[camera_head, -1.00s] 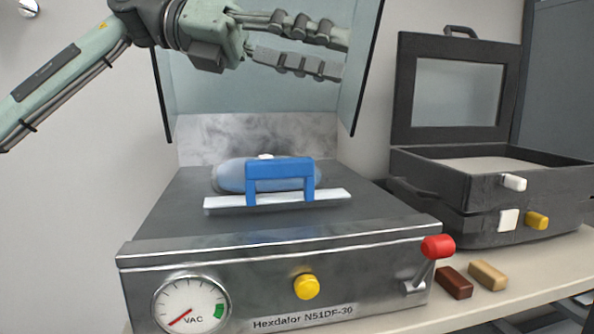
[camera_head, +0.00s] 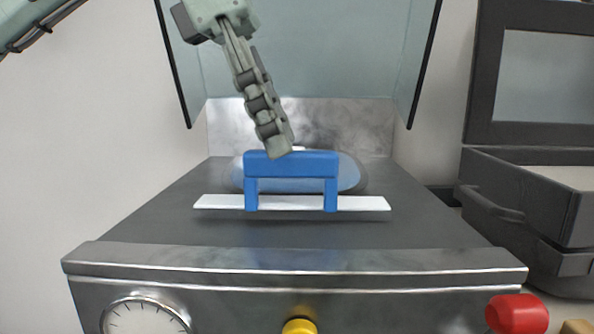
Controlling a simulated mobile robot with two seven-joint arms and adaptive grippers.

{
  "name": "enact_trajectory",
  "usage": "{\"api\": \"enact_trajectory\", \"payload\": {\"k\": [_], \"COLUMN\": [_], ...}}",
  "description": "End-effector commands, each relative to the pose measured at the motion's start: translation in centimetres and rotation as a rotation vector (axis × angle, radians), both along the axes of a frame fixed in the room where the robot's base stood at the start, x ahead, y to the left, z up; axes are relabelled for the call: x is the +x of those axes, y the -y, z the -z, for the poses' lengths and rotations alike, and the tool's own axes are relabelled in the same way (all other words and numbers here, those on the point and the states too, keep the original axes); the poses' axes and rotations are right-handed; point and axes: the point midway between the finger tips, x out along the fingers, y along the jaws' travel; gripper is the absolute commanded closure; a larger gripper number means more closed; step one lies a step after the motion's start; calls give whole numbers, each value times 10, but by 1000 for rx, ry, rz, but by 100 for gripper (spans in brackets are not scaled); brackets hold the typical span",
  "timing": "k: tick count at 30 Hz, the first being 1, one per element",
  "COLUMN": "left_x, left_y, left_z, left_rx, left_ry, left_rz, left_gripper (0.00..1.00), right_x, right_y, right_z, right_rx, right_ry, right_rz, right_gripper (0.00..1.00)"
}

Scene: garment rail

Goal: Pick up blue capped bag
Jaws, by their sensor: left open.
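The blue capped bag (camera_head: 349,173) lies on the dark top of the steel machine, mostly behind a blue handle. Its blue body shows at both sides of the handle and through its opening. A bit of its white cap shows just above the handle. My left gripper (camera_head: 277,146) reaches down from the upper left and is open and empty. Its fingers are seen nearly edge-on, one over the other, with the tips overlapping the handle's top edge in the picture. I cannot tell whether they touch anything. My right gripper is not in view.
The blue handle (camera_head: 291,164) stands on a white bar (camera_head: 365,203) in front of the bag. The machine (camera_head: 290,262) has a raised clear lid (camera_head: 320,50) behind. A yellow button (camera_head: 299,327) and red lever knob (camera_head: 517,314) are in front. A black case (camera_head: 525,210) stands open at right.

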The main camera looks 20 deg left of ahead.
Motion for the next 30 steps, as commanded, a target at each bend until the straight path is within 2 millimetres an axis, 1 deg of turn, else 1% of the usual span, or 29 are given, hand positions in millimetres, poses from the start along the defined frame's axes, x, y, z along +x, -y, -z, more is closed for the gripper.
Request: {"api": "enact_trajectory", "payload": {"k": [1, 6, 9, 15, 17, 24, 26, 30], "left_x": [-1, 0, 1, 1, 1, 1, 1, 1], "left_y": [4, 14, 16, 17, 17, 17, 17, 17], "left_z": [8, 28, 32, 33, 33, 33, 33, 33], "left_rx": [3, 0, -1, -2, -2, -2, -2, -2], "left_ry": [0, 0, 0, 0, 0, -1, -1, 0], "left_rz": [2, 0, 0, -1, -1, -1, -1, -1], "left_gripper": [57, 57, 57, 57, 63, 93, 100, 100], "right_x": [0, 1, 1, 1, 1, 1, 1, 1], "right_y": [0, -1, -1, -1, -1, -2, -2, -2], "right_z": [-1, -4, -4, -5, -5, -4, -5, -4], "right_rx": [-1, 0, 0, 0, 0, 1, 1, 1], "right_ry": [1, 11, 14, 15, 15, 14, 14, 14], "right_rz": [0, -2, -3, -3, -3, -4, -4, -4], "right_gripper": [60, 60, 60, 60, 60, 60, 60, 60]}}
